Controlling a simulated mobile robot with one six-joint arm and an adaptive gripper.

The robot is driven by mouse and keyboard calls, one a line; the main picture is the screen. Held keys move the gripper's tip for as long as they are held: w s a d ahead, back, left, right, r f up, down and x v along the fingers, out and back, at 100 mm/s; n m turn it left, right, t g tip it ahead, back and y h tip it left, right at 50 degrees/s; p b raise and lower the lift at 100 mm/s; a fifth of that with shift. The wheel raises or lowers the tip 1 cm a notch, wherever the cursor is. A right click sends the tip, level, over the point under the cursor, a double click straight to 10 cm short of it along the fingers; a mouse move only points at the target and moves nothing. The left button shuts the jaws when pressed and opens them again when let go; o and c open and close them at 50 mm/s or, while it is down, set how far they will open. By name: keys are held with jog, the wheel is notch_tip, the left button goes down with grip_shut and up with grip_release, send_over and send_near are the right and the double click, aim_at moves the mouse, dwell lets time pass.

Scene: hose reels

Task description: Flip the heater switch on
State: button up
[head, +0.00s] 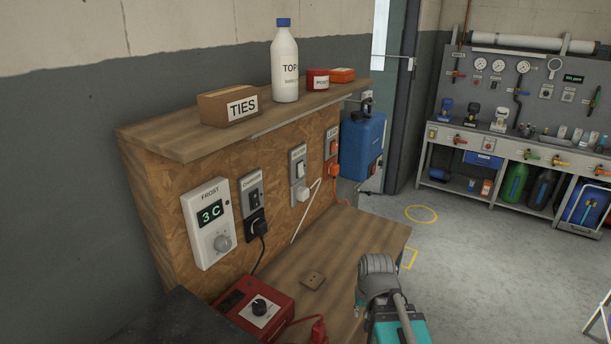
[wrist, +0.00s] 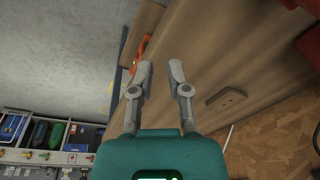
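Wall switches sit on the chipboard panel above the bench. The middle one, a pale switch plate (head: 299,165), has a white plug and cable below it; its small label seems to read HEATER, but I cannot be sure. Left of it is a grey switch (head: 254,196) labelled CHARGER with a black plug. Right of it is a switch (head: 332,143) with an orange plug, its label unreadable. I cannot tell which way the rockers are set. My gripper (wrist: 162,64) is open and empty over the wooden bench, apart from the panel. Its fingertips are not clear in the head view.
A FROST thermostat (head: 207,222) reading 3 C hangs at the panel's left. A red charger box (head: 257,310) stands on the bench near a small brown plate (head: 313,280). The shelf (head: 165,143) overhangs the switches. A blue container (head: 361,146) hangs beyond the panel.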

aim_at(304, 172)
jog(key=w+a+r+t, duration=0.1)
jog(key=w, duration=0.1)
jog(key=w+a+r+m+t+y+p, duration=0.1)
jog(key=w, duration=0.2)
jog(key=w+a+r+m+t, duration=0.1)
jog(key=w+a, duration=0.1)
jog(key=w, duration=0.1)
jog(key=shift+r+t+y, duration=0.3)
jog(key=shift+r+y, duration=0.05)
jog(key=shift+y, duration=0.05)
grip_shut()
jog(key=w+a+r+m+t+p, duration=0.2)
jog(key=w+r+m+t, duration=0.3)
jog(key=w+r, duration=0.3)
jog(key=w+a+r+m+t+p, duration=0.3)
jog(key=w+r+m+t, duration=0.3)
jog(key=r, duration=0.5)
jog(key=shift+w+a+r+m+t+y, duration=0.15)
jog(key=shift+w+a+m+t+y, duration=0.25)
jog(key=shift+w, duration=0.95)
jog(key=shift+w, duration=0.15)
